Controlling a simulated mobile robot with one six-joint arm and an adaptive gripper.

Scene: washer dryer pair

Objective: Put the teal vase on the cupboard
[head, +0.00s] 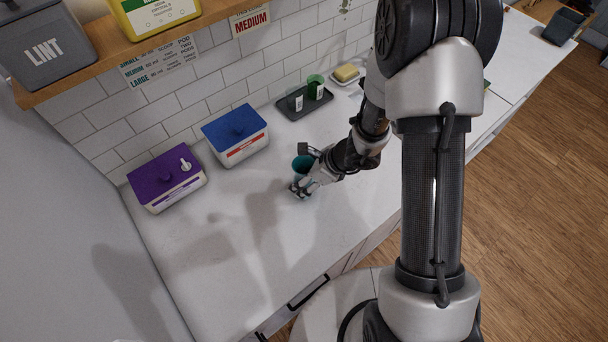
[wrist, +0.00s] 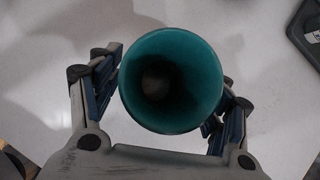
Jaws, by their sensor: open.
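The teal vase (head: 303,163) stands on the white counter (head: 235,270), partly hidden behind my gripper in the head view. In the wrist view the vase (wrist: 171,80) is seen from above, with its round mouth facing the camera. My gripper (head: 300,188) is low over the counter at the vase. In the wrist view the open fingers of my gripper (wrist: 165,105) stand on the left and right of the vase, around it. Whether a finger touches it is hard to tell. No cupboard is clearly identifiable.
A purple-lidded box (head: 166,182) and a blue-lidded box (head: 236,137) stand along the tiled wall. A dark tray (head: 290,106) with green cups (head: 315,86) and a sponge dish (head: 345,78) are behind the vase. A wooden shelf (head: 130,48) overhangs the left. The front counter is clear.

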